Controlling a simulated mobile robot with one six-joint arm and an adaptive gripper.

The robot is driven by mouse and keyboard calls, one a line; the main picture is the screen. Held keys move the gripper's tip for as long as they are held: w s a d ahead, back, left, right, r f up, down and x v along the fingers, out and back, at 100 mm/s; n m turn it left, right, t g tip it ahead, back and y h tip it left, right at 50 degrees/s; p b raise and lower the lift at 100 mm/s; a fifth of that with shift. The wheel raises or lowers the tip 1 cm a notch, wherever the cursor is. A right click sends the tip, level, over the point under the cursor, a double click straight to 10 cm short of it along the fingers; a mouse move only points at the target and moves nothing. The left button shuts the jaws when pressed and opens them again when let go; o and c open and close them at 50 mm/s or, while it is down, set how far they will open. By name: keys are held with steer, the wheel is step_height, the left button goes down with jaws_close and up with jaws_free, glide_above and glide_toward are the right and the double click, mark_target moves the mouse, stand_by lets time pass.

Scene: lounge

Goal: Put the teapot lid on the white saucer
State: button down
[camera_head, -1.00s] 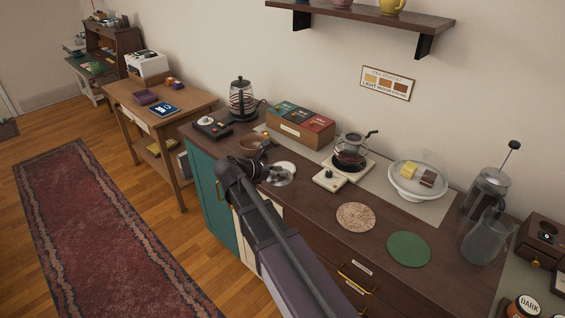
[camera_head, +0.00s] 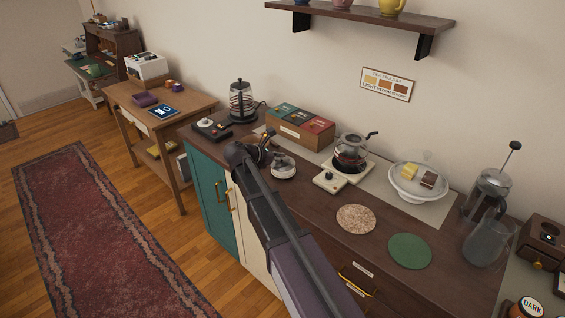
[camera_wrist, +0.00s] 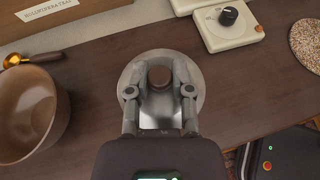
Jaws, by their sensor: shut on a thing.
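The teapot lid, with a round brown knob (camera_wrist: 160,76) and a shiny grey body, is between the two fingers of my gripper (camera_wrist: 160,90) in the wrist view. My gripper is shut on the lid. The white saucer (camera_wrist: 199,95) is directly under them, its pale rim showing around the fingers and lid. I cannot tell whether the lid touches the saucer or is just above it. In the head view the saucer (camera_head: 284,174) lies on the dark counter, and my arm hides part of the gripper beside it.
A brown bowl (camera_wrist: 52,125) and a brass scoop (camera_wrist: 32,57) are close on the left. A white warmer (camera_wrist: 230,27) is at upper right; in the head view it bears a glass teapot (camera_head: 352,152). A box of tea packets (camera_head: 292,133) stands behind. Cork (camera_head: 356,218) and green (camera_head: 409,251) mats lie right.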

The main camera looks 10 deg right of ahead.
steer(key=shift+w+d, duration=0.15)
steer(key=shift+w, duration=0.5)
steer(key=shift+w+d+f+b, duration=0.15)
steer(key=shift+w+f+b, duration=0.15)
steer(key=shift+f+b, duration=0.2)
steer(key=shift+w+d+f+b, duration=0.15)
steer(key=shift+w+f+b, duration=0.15)
steer(key=shift+f+b, duration=1.1)
steer(key=shift+f, duration=0.15)
steer(key=c, duration=0.5)
jaws_free()
